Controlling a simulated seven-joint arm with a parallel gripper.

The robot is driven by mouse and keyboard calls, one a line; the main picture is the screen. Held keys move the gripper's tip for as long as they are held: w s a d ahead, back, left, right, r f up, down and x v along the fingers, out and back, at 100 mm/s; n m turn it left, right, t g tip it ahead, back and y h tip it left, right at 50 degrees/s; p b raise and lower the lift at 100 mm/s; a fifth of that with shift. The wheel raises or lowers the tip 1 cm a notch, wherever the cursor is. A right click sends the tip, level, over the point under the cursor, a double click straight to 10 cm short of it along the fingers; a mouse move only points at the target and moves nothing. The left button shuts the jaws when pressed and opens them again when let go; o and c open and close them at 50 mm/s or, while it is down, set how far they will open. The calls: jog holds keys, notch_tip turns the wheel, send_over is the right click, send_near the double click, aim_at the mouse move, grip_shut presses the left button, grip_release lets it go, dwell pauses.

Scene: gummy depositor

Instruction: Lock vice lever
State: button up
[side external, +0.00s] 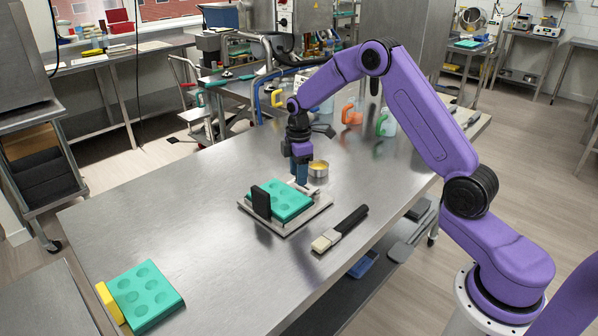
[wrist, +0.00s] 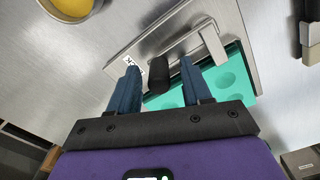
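The vice is a flat metal fixture (side external: 290,226) on the steel table, holding a teal mold (side external: 280,200) with round cavities. A black block (side external: 261,201) stands upright at the mold's near-left edge. In the wrist view, a short black lever handle (wrist: 159,76) lies by the vice's metal bar (wrist: 150,45), near a white label (wrist: 131,64) that seems to read "LOCK". My gripper (wrist: 158,67) is open, its two blue fingers apart on either side of the handle. Contact cannot be told. In the side view, my gripper (side external: 302,180) points down at the vice's far edge, hiding the handle.
A small cup of yellow liquid (side external: 318,168) stands just behind the vice, close to my gripper. A brush (side external: 340,230) lies to its right. Another teal mold (side external: 145,294) with a yellow block lies at the front left. Jugs (side external: 386,122) stand farther back. The table's left middle is clear.

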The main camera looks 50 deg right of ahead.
notch_tip(320, 180, up, 17)
jog(key=shift+r, duration=0.2)
dwell(0.6)
jog(key=s+a, duration=1.4)
jog(key=s, duration=0.2)
jog(key=s+d+f, duration=0.1)
jog(key=s+f, duration=0.2)
jog(key=s, duration=0.9)
jog(key=s+f, duration=0.2)
jog(key=s, duration=1)
jog(key=shift+d+f, duration=0.4)
